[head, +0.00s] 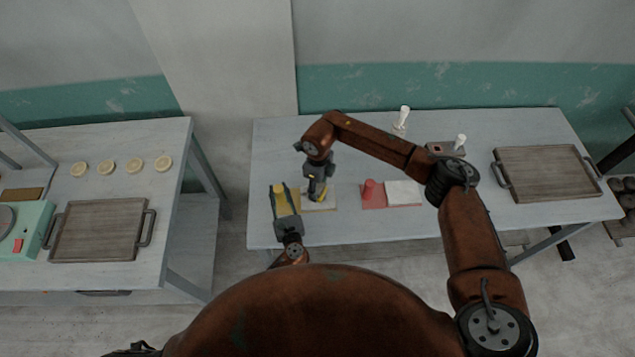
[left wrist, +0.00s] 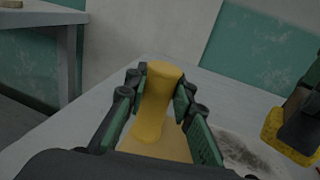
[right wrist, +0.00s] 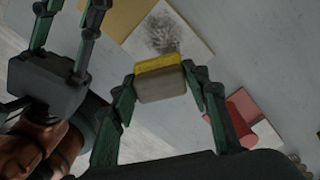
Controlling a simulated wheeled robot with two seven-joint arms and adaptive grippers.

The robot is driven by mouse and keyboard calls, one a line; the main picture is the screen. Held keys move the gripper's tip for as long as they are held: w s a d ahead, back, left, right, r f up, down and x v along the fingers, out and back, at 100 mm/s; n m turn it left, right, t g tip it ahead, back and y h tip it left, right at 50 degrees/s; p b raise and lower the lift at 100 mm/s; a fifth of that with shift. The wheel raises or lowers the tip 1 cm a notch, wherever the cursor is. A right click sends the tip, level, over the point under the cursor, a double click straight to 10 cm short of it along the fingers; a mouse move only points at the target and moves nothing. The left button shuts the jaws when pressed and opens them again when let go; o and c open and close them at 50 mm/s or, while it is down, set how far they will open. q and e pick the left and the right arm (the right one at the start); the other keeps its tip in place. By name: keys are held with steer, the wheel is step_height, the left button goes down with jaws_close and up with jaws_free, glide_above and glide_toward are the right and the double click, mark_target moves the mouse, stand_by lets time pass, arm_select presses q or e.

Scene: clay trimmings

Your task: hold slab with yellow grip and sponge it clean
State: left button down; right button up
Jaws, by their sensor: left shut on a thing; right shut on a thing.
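The yellow grip (head: 279,188) stands upright on a yellow base. My left gripper (head: 281,191) is shut on it, and the left wrist view shows the grip (left wrist: 158,100) between the fingers. The pale slab (head: 322,206) lies beside the yellow base and carries a dark grey smudge, clear in the right wrist view on the slab (right wrist: 187,28). My right gripper (head: 318,188) is shut on the yellow and grey sponge (right wrist: 160,80). The sponge is at the slab's near side in the right wrist view; I cannot tell whether it touches the slab.
A red grip (head: 369,188) on a red base with a white slab (head: 404,192) stands to the right. A wooden tray (head: 547,172) lies at the right end of the table. White-handled tools (head: 401,118) stand at the back. A second table with another tray (head: 97,231) is left.

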step_height(320, 180, down, 5)
steer(key=shift+r, duration=0.1)
steer(key=shift+w+f, duration=0.15)
steer(key=shift+w, duration=0.4)
steer(key=shift+w+f, duration=0.15)
steer(key=shift+w, duration=2.65)
steer(key=shift+w+a, duration=0.15)
steer(key=shift+w, duration=0.1)
steer(key=shift+s+a, duration=0.15)
steer(key=shift+a, duration=0.5)
steer(key=shift+s, duration=3.05)
steer(key=shift+s+a, duration=0.4)
steer(key=shift+a, duration=0.35)
steer(key=shift+w, duration=3.45)
steer(key=shift+w+r, duration=0.15)
steer(key=shift+w, duration=0.05)
step_height(320, 180, up, 8)
steer(key=shift+s+d, duration=0.1)
steer(key=shift+s, duration=0.05)
